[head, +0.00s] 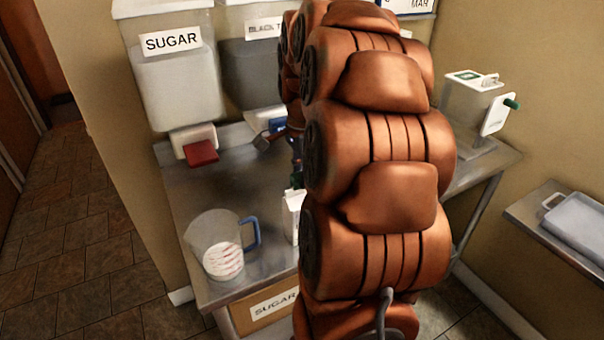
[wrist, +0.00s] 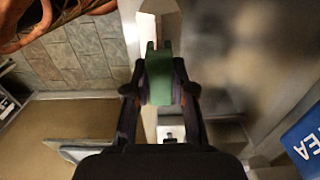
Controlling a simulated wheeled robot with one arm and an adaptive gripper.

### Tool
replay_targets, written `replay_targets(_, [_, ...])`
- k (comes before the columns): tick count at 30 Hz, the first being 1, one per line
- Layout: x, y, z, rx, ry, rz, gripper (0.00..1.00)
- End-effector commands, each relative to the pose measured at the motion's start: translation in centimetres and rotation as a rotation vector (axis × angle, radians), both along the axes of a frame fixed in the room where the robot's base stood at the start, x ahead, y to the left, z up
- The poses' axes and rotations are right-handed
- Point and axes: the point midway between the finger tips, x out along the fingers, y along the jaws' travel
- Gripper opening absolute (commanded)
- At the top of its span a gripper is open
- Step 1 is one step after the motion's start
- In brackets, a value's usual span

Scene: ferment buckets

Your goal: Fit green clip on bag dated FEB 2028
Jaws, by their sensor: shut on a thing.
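My gripper (wrist: 160,92) is shut on the green clip (wrist: 159,72), one finger on each side of it in the wrist view. A pale, narrow shape (wrist: 147,30) shows just beyond the clip; I cannot tell whether the clip touches it. In the head view a white bag or carton (head: 292,216) stands on the steel table, partly hidden behind my arm. A bit of green shows just above it, at my mostly hidden gripper. No FEB 2028 date is readable in either view.
A clear jug (head: 213,235) with a blue handle stands at the table's front left. Above hang a SUGAR bin (head: 178,80) with a red flap (head: 201,152) and a darker bin (head: 250,75). A white-lidded container (head: 470,98) is at right. The table's left part (head: 185,190) is clear.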

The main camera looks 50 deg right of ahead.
Motion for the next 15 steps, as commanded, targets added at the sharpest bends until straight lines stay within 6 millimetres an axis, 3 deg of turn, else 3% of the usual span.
replay_targets(15, [-0.03, -0.01, -0.93, 0.0, 0.0, 0.0, 0.07])
